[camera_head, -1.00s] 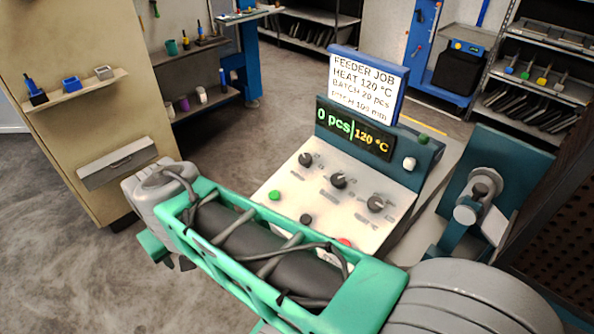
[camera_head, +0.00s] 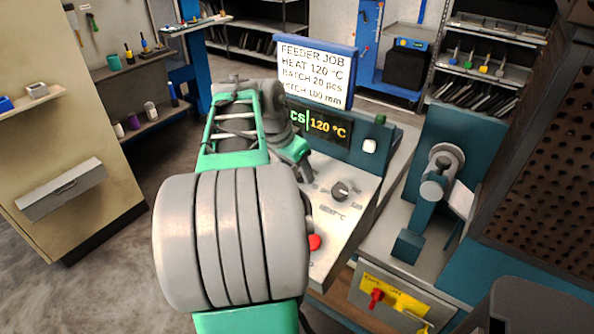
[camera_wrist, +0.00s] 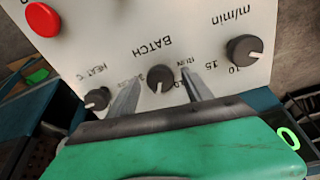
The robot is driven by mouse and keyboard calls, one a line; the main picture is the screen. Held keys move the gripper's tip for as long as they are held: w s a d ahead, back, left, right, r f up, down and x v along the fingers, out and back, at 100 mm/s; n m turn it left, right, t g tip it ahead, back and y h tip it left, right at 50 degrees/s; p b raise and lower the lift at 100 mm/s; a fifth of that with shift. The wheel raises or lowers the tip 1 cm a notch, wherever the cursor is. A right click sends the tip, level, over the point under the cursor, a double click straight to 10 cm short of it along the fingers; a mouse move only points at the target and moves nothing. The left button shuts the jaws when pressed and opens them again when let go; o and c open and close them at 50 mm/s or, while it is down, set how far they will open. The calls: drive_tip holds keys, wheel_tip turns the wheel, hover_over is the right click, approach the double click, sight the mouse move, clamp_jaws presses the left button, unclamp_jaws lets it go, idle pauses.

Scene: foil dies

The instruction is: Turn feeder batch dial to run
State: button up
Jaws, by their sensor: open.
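The batch dial (camera_wrist: 160,79) is a dark round knob on the white feeder panel (camera_wrist: 150,20), below the upside-down word BATCH in the wrist view. My gripper (camera_wrist: 162,75) is open, with one finger on each side of this dial. I cannot tell whether either finger touches it. A small label, probably RUN, shows by the right finger. Other labels by the dial are partly hidden by the fingers. In the head view my arm hides the batch dial; my gripper's end (camera_head: 302,172) is low over the panel.
The heat dial (camera_wrist: 97,98) is close to the left finger; the m/min dial (camera_wrist: 244,49) is to the right. A red button (camera_wrist: 42,19) is at upper left. The display (camera_head: 325,128) shows 120 °C, partly covered. A job sign (camera_head: 315,75) stands above it.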

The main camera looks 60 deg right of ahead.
drive_tip(key=shift+f, duration=0.2)
clamp_jaws()
idle(0.6)
